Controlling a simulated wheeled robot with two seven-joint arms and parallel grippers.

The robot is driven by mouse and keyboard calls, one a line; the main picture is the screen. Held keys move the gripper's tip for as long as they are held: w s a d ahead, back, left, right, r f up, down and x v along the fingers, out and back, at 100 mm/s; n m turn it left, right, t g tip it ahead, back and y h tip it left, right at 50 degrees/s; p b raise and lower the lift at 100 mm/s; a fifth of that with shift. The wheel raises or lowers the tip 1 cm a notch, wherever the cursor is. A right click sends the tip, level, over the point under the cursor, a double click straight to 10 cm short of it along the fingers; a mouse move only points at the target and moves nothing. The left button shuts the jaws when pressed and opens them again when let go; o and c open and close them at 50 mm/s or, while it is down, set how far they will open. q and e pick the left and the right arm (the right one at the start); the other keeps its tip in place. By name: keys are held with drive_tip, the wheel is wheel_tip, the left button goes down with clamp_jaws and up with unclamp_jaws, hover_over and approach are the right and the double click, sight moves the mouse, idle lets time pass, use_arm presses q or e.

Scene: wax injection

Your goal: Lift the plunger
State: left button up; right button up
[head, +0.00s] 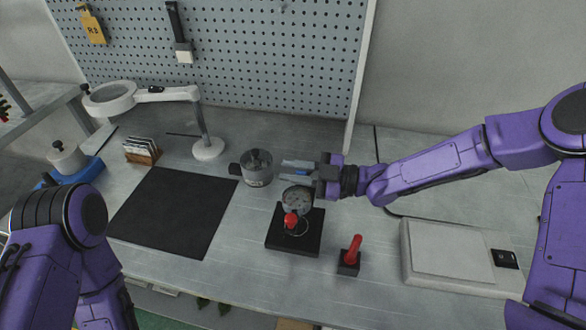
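My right gripper (297,171) comes in from the right, its fingers pointing left, above the back of a small device. The fingers look apart, with nothing clearly between them. The device has a round grey metal body (298,201), a red knob (291,220) at its front and a square black base (292,245). I cannot tell which part is the plunger; the gripper and wrist may hide some of it. A separate red handle (353,248) stands tilted on a small black block to the right. My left arm shows at the left, but its gripper is out of view.
A lidded metal pot (257,168) stands just left of the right gripper. A black mat (176,212) lies bare to the left. A magnifier lamp (207,146) stands behind it. A flat light-grey box (450,252) lies at the right. A pegboard (270,60) closes the back.

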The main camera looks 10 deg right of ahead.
clamp_jaws()
drive_tip(key=shift+w+m, duration=0.15)
drive_tip(key=shift+m, duration=0.15)
drive_tip(key=w+d+m+p, duration=0.2)
drive_tip(key=w+m+p, duration=0.2)
drive_tip(key=m, duration=0.9)
drive_tip(key=shift+w+d+f, duration=0.2)
drive_tip(key=shift+w+f, duration=0.05)
drive_tip(key=shift+w, duration=0.5)
drive_tip(key=shift+m, duration=0.3)
